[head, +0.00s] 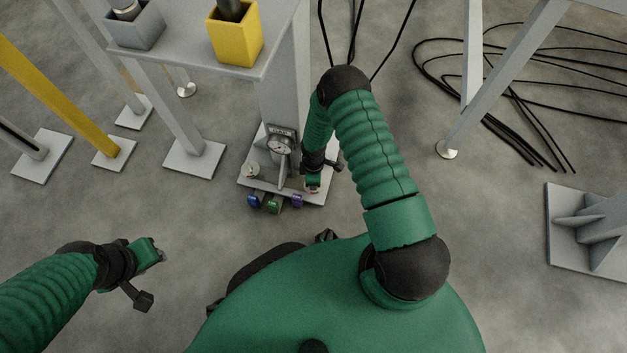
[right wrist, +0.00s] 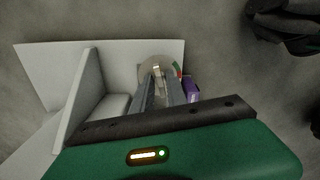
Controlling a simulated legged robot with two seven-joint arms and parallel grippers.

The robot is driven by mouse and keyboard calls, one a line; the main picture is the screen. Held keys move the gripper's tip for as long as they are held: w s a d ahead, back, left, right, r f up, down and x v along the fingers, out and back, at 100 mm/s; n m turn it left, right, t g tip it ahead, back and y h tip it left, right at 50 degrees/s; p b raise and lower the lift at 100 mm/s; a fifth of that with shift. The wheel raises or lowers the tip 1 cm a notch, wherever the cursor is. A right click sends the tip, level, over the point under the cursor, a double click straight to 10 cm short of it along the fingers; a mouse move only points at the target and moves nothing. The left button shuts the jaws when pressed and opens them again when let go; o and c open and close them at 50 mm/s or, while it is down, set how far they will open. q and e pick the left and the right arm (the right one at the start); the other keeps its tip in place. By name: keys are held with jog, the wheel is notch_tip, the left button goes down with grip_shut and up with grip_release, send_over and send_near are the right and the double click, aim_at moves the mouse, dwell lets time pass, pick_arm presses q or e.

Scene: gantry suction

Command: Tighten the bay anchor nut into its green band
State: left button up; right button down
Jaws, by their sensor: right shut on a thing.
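The bay's grey base plate (head: 264,185) lies on the floor at the foot of a column. My right gripper (head: 312,188) points down at the plate's front right corner. In the right wrist view its two fingers (right wrist: 163,82) are shut on the anchor nut (right wrist: 158,69), which they largely hide. A pale round dial (right wrist: 147,70) lies around the fingertips, with green and red on its right edge. I cannot tell where the nut stands against the green band (right wrist: 175,66). My left gripper (head: 160,256) hangs over bare floor, apart from everything; its jaw opening is unclear.
Black cables (head: 500,90) lie right.

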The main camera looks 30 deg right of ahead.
jog(key=shift+r+m+p, duration=0.15)
jog(key=shift+m+p, duration=0.55)
jog(key=shift+m, duration=0.5)
jog(key=shift+m+p, duration=0.6)
jog(key=shift+m, duration=1.1)
jog(key=c, duration=1.3)
grip_release()
jog(key=shift+r+p, duration=4.6)
jog(key=shift+r, duration=3.65)
